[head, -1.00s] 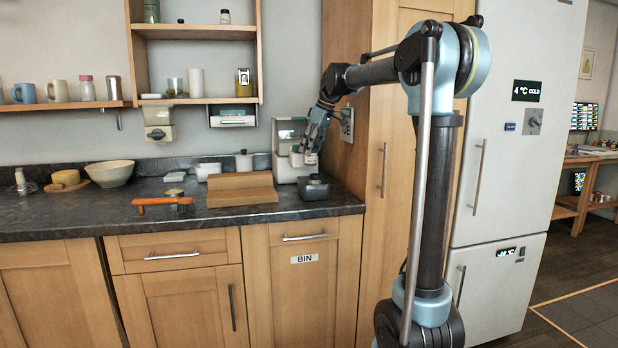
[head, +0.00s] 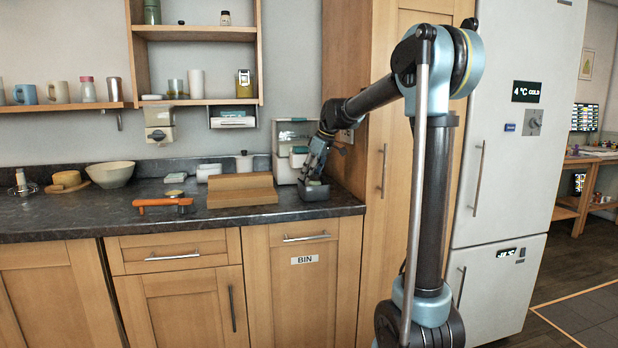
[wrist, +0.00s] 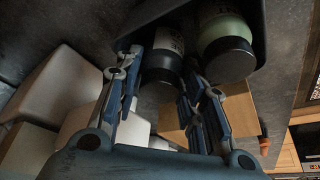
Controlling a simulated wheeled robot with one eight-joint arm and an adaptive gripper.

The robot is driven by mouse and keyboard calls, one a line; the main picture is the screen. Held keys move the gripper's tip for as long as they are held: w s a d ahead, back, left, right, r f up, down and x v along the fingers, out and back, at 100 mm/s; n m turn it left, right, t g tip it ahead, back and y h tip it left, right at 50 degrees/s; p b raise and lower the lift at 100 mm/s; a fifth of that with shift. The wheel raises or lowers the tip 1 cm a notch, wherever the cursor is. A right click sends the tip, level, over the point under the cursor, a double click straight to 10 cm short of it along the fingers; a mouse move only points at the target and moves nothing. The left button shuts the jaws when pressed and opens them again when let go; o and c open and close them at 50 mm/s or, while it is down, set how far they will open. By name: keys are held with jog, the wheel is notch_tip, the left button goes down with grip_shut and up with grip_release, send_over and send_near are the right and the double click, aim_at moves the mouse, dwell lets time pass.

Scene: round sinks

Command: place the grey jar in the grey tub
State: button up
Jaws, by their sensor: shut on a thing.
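My gripper (head: 308,176) points down at the dark grey tub (head: 318,194) near the counter's right end. In the wrist view my gripper (wrist: 160,68) is shut on the grey jar (wrist: 163,62), which has a black lid and a pale label. The jar is at the tub's opening, and its far end looks to be inside the tub wall (wrist: 259,25). I cannot tell whether it touches the tub floor. In the head view my fingers hide most of the jar.
A pale green jar with a dark lid (wrist: 228,50) is in the tub, close beside the grey jar. A white appliance (head: 288,165) stands behind the tub.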

jog(key=shift+s+f, duration=0.3)
jog(key=shift+f, duration=0.1)
jog(key=shift+s, duration=0.1)
jog(key=shift+c, duration=0.4)
jog(key=o, duration=0.9)
jog(key=shift+f, duration=0.1)
jog(key=shift+w+f, duration=0.25)
jog(key=shift+w, duration=0.2)
jog(key=shift+s+r, duration=0.1)
jog(key=shift+r, duration=0.1)
jog(key=shift+r, duration=0.5)
jog(key=v, duration=1.1)
jog(key=shift+d+r, duration=0.15)
jog(key=shift+r, duration=0.25)
